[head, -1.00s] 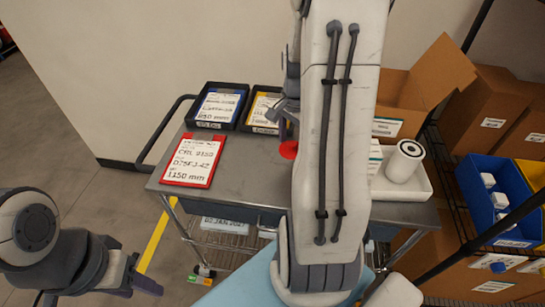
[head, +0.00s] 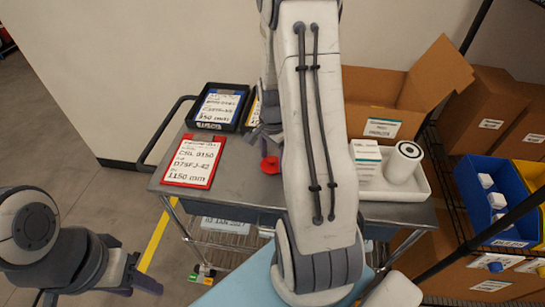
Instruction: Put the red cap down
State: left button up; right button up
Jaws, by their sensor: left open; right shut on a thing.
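The red cap (head: 270,165) is small and shows in the head view over the middle of the grey cart top (head: 236,196). My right gripper (head: 266,140) is shut on it, from above in the picture. My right forearm hides part of that gripper, and I cannot tell whether the cap touches the cart top. My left gripper (head: 138,286) is open and empty at the lower left, off the cart and far from the cap.
A red-framed sign (head: 192,162) lies on the cart's left. Black trays (head: 218,107) stand behind. A white tray (head: 408,188) at the right holds a white canister (head: 403,162) and a box. An open carton (head: 410,92) stands behind. Bare cart top lies left of the cap.

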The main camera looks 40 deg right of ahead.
aim_at(273, 159)
jog(key=shift+f, duration=0.25)
jog(key=o, duration=1.1)
jog(key=shift+r, duration=0.1)
jog(key=shift+r, duration=0.1)
notch_tip(273, 159, up, 12)
jog(key=s+a+r+n, duration=0.1)
jog(key=s+a+n, duration=0.1)
jog(key=a+n, duration=0.65)
jog(key=s+a+r+n, duration=0.2)
jog(key=a+n, duration=0.2)
jog(key=a, duration=0.9)
jog(key=s+a+n+y, duration=0.1)
jog(key=s+a+n, duration=0.9)
jog(key=s+n, duration=0.2)
jog(key=shift+s, duration=0.15)
